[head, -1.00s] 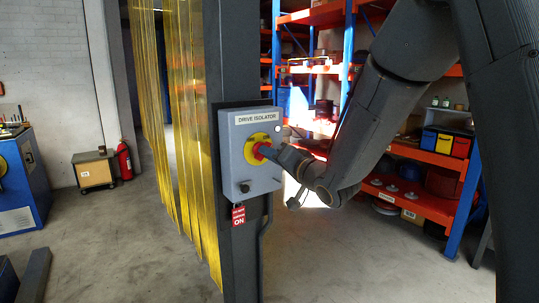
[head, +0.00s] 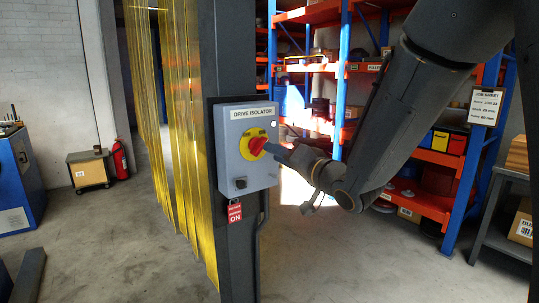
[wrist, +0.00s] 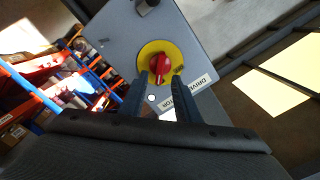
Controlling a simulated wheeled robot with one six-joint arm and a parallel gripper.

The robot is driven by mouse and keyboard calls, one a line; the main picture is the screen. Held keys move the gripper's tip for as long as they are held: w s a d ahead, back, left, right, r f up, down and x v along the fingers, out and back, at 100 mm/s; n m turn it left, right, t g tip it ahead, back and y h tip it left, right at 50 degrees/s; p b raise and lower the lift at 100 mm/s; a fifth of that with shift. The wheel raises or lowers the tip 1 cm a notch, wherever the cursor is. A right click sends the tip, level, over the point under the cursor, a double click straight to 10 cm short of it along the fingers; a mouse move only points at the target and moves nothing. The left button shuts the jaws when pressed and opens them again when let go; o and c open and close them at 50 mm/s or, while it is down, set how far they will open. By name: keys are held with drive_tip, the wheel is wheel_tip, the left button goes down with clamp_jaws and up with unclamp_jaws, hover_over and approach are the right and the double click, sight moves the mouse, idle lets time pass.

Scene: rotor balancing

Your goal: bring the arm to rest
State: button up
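The grey drive isolator box (head: 235,172) is fixed to a dark post. Its red rotary handle (head: 257,146) sits on a yellow round plate (head: 247,152) and points diagonally. In the wrist view the red handle (wrist: 160,64) is just beyond my fingertips. My gripper (head: 270,149) is to the right of the handle in the head view, its fingers pointing at it. In the wrist view my gripper (wrist: 160,84) is open, with a clear gap between the two fingers and nothing held. A small space seems to separate fingertips and handle.
Yellow strip curtains (head: 182,130) hang left of the post (head: 240,250). Orange and blue shelving (head: 420,200) stands behind my arm. A grey bench (head: 500,240) is at the right. Open floor (head: 340,260) lies right of the post.

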drive_tip(key=shift+v, duration=1.1)
drive_tip(key=s+d+f+g+h, duration=0.35)
drive_tip(key=d+f, duration=0.25)
drive_tip(key=f, duration=0.2)
drive_tip(key=s+d+f+g+h, duration=0.2)
drive_tip(key=d+f+h, duration=0.35)
drive_tip(key=f, duration=0.25)
drive_tip(key=s+d+f+g, duration=0.1)
drive_tip(key=s+f+g, duration=0.1)
drive_tip(key=s, duration=0.4)
drive_tip(key=s+d+f+n+g, duration=0.1)
drive_tip(key=s+f+g, duration=0.2)
drive_tip(key=s, duration=0.3)
drive_tip(key=s+d+f+n+g+h, duration=0.1)
drive_tip(key=s+f+g, duration=0.2)
drive_tip(key=s, duration=0.4)
drive_tip(key=shift+f, duration=0.4)
drive_tip(key=shift+s+d, duration=0.15)
